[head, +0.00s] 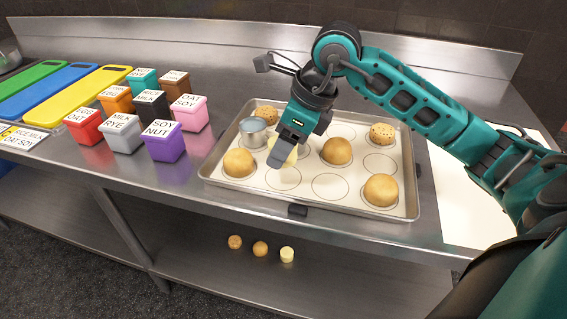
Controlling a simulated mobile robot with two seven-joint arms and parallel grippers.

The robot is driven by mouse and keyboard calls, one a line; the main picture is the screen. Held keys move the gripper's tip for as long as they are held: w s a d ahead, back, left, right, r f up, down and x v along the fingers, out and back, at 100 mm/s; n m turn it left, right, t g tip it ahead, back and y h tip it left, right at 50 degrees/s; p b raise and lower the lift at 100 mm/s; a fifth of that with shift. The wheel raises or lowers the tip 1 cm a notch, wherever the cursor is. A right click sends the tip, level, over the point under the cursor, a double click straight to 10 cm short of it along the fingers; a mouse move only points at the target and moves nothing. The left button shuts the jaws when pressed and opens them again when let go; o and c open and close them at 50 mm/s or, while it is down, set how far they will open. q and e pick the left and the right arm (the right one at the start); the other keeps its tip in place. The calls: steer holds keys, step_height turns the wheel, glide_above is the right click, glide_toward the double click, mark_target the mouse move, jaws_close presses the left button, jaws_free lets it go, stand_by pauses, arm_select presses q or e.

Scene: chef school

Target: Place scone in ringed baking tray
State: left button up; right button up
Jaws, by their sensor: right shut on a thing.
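The baking tray (410,203) lies on the steel counter, its pale liner printed with dark rings. My right gripper (287,152) reaches down over the middle of the tray. It is shut on a pale yellow scone (280,148), mostly hidden behind the gripper. The scone is over or among the middle rings; I cannot tell whether it touches the liner. Smooth brown buns (238,163) and speckled ones (382,133) sit in several rings. Rings at the front centre (331,187) and right (380,164) are bare. My left gripper is out of view.
A metal cup-like piece (253,132) stands at the tray's left. Labelled colour boxes, such as the purple one (166,142), and coloured boards (78,97) fill the left. A white board (460,195) lies at right. Small baked pieces (260,248) sit on the lower shelf.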

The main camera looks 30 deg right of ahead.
mark_target(283, 177)
step_height(283, 177, down, 4)
steer(key=shift+f, duration=0.15)
stand_by(0.3)
steer(key=shift+f+b, duration=0.2)
steer(key=shift+b, duration=0.25)
steer(key=o, duration=1.1)
steer(key=shift+r, duration=0.1)
steer(key=shift+d+r+p, duration=0.1)
steer(key=shift+r+p, duration=0.2)
steer(key=shift+r, duration=0.15)
steer(key=v, duration=1.1)
steer(key=shift+s+r+p, duration=0.15)
steer(key=shift+p, duration=0.2)
